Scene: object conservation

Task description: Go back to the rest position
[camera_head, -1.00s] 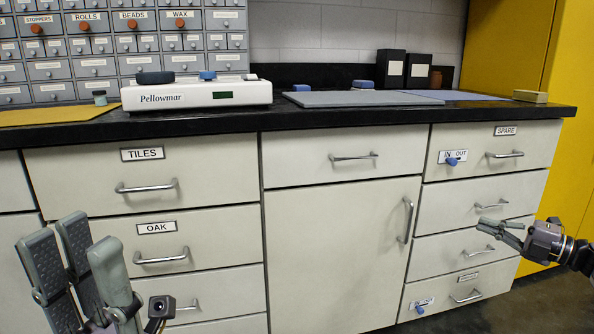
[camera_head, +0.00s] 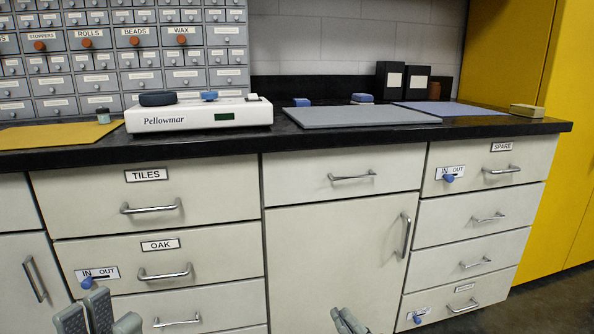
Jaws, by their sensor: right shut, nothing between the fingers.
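My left gripper (camera_head: 98,315) is at the bottom left, in front of the drawers below the OAK drawer. Only the upper parts of its grey fingers show. They stand upright and apart, with nothing seen between them. My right gripper (camera_head: 347,321) is at the bottom edge, right of the middle, in front of the large cabinet door (camera_head: 335,250). Its fingers are closed together and empty. The rest of both hands is below the picture.
A black counter (camera_head: 350,135) carries a white Pellowmar device (camera_head: 200,115), a grey mat (camera_head: 360,115) and a yellow mat (camera_head: 55,135). Below are the TILES drawer (camera_head: 90,190), the OAK drawer (camera_head: 90,255) and the SPARE drawer (camera_head: 470,160). A yellow cabinet (camera_head: 560,210) stands at the right.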

